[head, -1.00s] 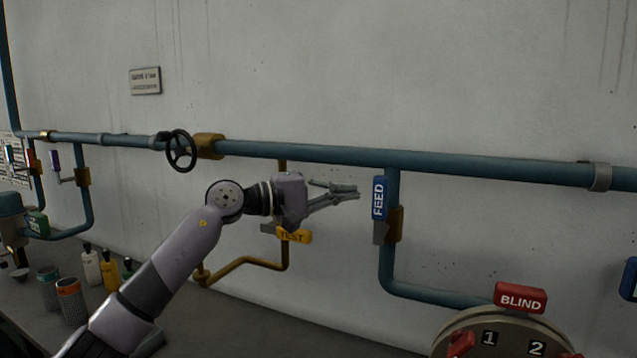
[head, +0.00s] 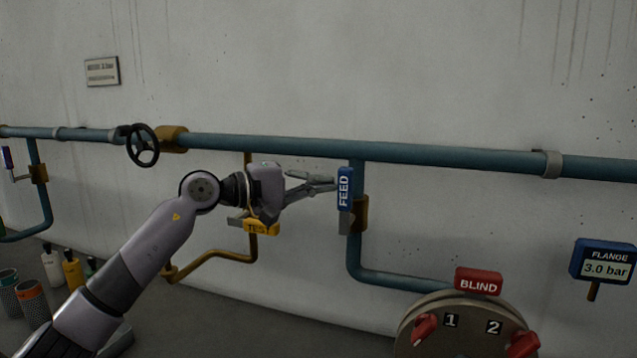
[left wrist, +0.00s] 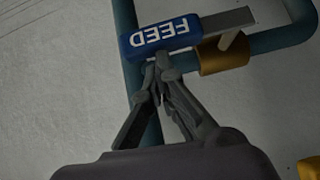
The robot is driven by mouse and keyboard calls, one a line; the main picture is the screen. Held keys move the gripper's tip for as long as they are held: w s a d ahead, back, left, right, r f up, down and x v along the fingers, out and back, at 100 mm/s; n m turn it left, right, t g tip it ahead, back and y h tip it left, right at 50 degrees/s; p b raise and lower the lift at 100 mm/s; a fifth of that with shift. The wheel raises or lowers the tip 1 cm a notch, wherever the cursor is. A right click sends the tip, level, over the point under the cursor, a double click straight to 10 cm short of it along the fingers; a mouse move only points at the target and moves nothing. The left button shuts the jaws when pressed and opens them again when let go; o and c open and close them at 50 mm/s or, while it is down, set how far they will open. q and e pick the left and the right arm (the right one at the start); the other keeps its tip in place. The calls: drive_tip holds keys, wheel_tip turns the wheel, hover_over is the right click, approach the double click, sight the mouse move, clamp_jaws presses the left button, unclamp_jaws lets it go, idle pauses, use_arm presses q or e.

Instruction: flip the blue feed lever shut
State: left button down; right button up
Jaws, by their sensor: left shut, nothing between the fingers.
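The blue feed lever (head: 345,189) stands upright, in line with the vertical pipe, in front of its brass valve body (head: 361,213). In the left wrist view the FEED handle (left wrist: 160,38) appears upside down near the top, with its grey arm and the brass body (left wrist: 224,55) beside it. My left gripper (head: 333,183) is shut and empty, its fingertips at the left side of the handle. In the left wrist view the closed fingertips (left wrist: 160,62) are right at the handle's edge; I cannot tell whether they touch. My right gripper is not in view.
The yellow TEST lever (head: 262,228) is just below my left gripper. A black handwheel (head: 142,146) is on the main pipe (head: 270,146) to the left. The red BLIND tag (head: 478,281) and numbered disc are at lower right, with the FLANGE gauge (head: 605,262) beyond. Bottles and cans stand lower left.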

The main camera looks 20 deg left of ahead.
sight(338, 177)
use_arm(q)
drive_tip(key=shift+d+r+m, duration=0.15)
drive_tip(key=shift+d+m, duration=0.1)
drive_tip(key=shift+m, duration=0.05)
drive_tip(key=d+m+y+p, duration=0.1)
drive_tip(key=d+r+m+g+y+p, duration=0.1)
drive_tip(key=d+p, duration=0.1)
drive_tip(key=shift+s+r, duration=0.1)
drive_tip(key=d+f+m+g+y+p, duration=0.1)
drive_tip(key=d+f+m+y+p, duration=0.1)
drive_tip(key=d+f+m+y, duration=0.3)
drive_tip(key=shift+s+d+f+m+g+y, duration=0.15)
drive_tip(key=shift+d+f+m+g+y, duration=0.3)
drive_tip(key=shift+d+y, duration=2.1)
drive_tip(key=shift+d+f, duration=0.15)
drive_tip(key=shift+d, duration=0.05)
